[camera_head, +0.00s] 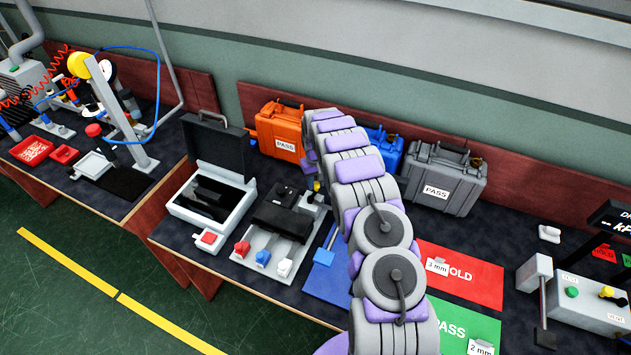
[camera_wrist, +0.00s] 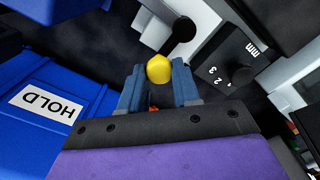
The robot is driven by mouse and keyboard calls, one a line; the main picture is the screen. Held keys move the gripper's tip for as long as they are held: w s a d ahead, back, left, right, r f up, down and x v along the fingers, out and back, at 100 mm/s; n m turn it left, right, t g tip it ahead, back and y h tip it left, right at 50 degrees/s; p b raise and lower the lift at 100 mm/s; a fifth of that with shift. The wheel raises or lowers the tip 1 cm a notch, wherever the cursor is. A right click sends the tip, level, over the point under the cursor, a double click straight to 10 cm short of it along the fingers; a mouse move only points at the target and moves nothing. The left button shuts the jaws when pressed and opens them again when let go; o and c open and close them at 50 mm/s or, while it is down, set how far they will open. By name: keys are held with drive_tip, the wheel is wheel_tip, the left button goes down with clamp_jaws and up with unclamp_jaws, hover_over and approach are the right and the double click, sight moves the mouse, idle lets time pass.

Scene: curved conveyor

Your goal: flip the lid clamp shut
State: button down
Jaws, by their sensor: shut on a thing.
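In the wrist view my gripper (camera_wrist: 158,85) is shut on a yellow knob (camera_wrist: 158,68), with one blue-grey finger on each side of it. The knob also shows as a small yellow spot in the head view (camera_head: 317,186), at the back right of a grey fixture plate (camera_head: 243,238). A black block (camera_head: 286,219) lies on that plate. The knob looks like the handle end of the lid clamp; the rest of the clamp is hidden, so its angle cannot be told. My arm covers most of the gripper in the head view.
A black dial (camera_wrist: 235,72) marked in mm is close right of my fingers. A blue HOLD case (camera_wrist: 60,105) is close on the left. An open-lidded box (camera_head: 178,206) stands left of the plate. Orange (camera_head: 275,125) and grey (camera_head: 441,180) PASS cases stand behind.

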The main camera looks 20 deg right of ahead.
sight(322, 203)
drive_tip(key=shift+m, duration=0.3)
drive_tip(key=m, duration=0.1)
drive_tip(key=s+m+p, duration=0.1)
drive_tip(key=m, duration=0.2)
drive_tip(key=shift+s+d+r, duration=0.1)
drive_tip(key=shift+s+d, duration=0.25)
drive_tip(key=shift+d, duration=0.05)
drive_tip(key=m, duration=0.1)
drive_tip(key=s+m+p, duration=0.1)
drive_tip(key=m, duration=0.1)
drive_tip(key=m+p, duration=0.1)
drive_tip(key=shift+s+d+r+m, duration=0.1)
drive_tip(key=shift+s+d+m, duration=0.05)
drive_tip(key=shift+s+m, duration=0.2)
drive_tip(key=shift+s+a+m+p, duration=0.2)
drive_tip(key=shift+s+m+p, duration=0.25)
drive_tip(key=shift+m+p, duration=0.8)
drive_tip(key=shift+s+a+m+p, duration=0.25)
drive_tip(key=shift+s+m+p, duration=0.2)
drive_tip(key=shift+m+p, duration=0.85)
drive_tip(key=shift+s+a+m+p, duration=0.2)
drive_tip(key=shift+s+m+p, duration=0.4)
drive_tip(key=shift+m, duration=1.1)
drive_tip(key=shift+w, duration=0.15)
